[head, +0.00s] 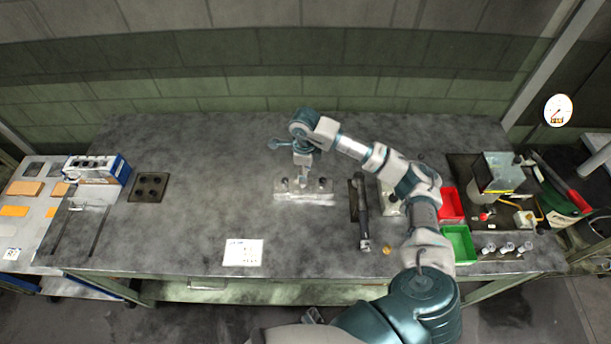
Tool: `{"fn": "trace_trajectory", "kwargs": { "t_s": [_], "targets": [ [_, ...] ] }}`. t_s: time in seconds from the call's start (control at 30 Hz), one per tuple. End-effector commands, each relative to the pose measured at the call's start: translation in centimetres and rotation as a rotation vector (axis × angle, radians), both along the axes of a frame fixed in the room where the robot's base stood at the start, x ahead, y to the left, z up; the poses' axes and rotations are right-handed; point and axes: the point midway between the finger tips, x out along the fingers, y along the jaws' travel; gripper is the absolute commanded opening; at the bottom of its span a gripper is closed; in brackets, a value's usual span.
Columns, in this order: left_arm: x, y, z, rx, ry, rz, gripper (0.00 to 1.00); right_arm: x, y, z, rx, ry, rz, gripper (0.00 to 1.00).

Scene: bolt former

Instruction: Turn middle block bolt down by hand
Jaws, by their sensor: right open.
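A pale metal block (290,197) lies on the middle of the grey workbench. A small bolt head (285,183) stands on its left part and another bolt head (322,183) on its right part. My right gripper (303,178) points down at the middle of the block, between these two bolts. It is open, with its fingers at or just above the middle bolt position. The middle bolt is mostly hidden by the fingers, and I cannot tell whether they touch it. My left gripper is not in view.
A dark wrench-like tool (361,210) lies right of the block. Red (452,205) and green (460,243) bins stand beside my right arm.

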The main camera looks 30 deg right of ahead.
Motion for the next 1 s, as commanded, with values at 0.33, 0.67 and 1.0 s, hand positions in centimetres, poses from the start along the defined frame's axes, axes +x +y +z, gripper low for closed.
{"fn": "trace_trajectory", "kwargs": {
  "t_s": [0.33,0.67,1.0],
  "targets": [
    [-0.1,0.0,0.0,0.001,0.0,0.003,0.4,0.0,-0.2,-2.9,0.004,0.0,0.001,0.5],
    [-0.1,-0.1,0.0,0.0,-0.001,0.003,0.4,0.0,-0.2,-3.0,0.003,0.0,0.0,0.2],
    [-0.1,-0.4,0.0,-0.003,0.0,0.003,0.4,0.2,-0.2,-2.9,0.001,-0.003,-0.006,0.0]
  ]
}}
